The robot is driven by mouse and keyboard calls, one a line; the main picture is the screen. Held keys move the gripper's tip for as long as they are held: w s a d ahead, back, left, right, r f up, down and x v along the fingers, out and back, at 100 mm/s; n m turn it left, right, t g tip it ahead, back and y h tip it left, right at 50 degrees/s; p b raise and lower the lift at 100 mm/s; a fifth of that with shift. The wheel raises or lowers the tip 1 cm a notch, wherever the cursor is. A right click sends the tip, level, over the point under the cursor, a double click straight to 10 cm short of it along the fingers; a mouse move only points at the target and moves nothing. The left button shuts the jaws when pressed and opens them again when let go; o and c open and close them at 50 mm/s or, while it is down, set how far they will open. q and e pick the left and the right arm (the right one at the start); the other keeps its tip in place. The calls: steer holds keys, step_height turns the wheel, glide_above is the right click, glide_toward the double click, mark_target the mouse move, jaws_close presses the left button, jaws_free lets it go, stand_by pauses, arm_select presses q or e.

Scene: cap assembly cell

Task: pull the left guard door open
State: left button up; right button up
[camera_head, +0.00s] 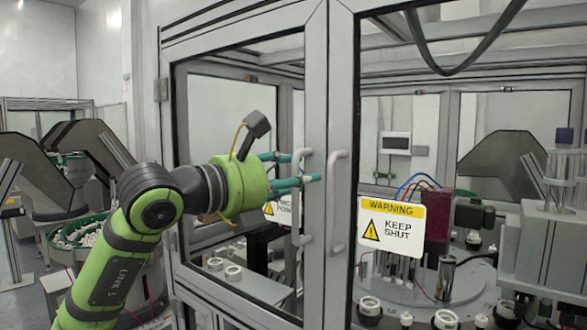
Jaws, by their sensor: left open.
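The left guard door (315,90) is a grey-framed clear panel. It looks closed, with its right edge beside the right door's frame (342,80). Its upright bar handle (298,215) is on the right side of its frame. My left gripper (313,165), on a green arm, is open at the upper part of this handle. My right gripper is not in view.
The right door has its own bar handle (337,200) close by, and a yellow and white warning sign (391,228). Machinery with a round plate (420,280) stands behind the glass. A green-rimmed bowl feeder (75,232) stands at the left, behind my arm.

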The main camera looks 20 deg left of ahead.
arm_select(q)
jaws_close()
